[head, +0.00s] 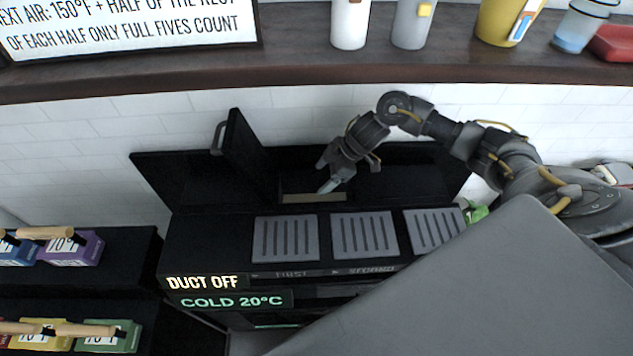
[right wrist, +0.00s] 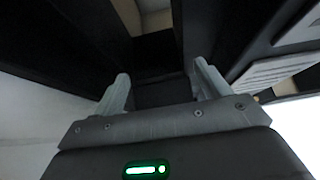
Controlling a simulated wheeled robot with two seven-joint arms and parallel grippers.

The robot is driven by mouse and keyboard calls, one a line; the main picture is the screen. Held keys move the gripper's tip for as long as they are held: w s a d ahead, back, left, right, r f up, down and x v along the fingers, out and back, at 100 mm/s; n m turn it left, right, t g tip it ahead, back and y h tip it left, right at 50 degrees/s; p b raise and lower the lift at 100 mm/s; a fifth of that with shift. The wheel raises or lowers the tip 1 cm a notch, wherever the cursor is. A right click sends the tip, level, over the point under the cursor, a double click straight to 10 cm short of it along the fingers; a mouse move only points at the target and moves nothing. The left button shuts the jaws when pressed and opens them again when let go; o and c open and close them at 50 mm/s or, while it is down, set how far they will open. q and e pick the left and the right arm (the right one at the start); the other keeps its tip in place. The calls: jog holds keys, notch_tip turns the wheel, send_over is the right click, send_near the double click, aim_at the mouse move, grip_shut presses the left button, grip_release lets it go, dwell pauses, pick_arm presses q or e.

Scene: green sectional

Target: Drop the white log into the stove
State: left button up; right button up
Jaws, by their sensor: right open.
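The black stove (head: 215,225) stands in the middle of the head view, with a dark lid or door (head: 245,150) raised at its back left. My right gripper (head: 334,181) reaches down over a pale rectangular patch (head: 313,198) in the stove's top; I cannot tell whether this is an opening or a surface inside. In the right wrist view the two pale fingers (right wrist: 160,85) are spread apart with nothing between them. A pale strip (right wrist: 128,14) shows beyond them. I cannot make out a white log in either view. My left gripper is out of view.
Several slotted grey plates (head: 364,235) lie on the stove's front top. Coloured boxes with wooden bars (head: 75,248) stand at left. A dark shelf (head: 300,55) with cups and a sign (head: 130,25) runs above. My grey body part covers the lower right.

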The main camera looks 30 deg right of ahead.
jog(key=v, duration=0.6)
jog(key=shift+s, duration=0.15)
dwell(1.0)
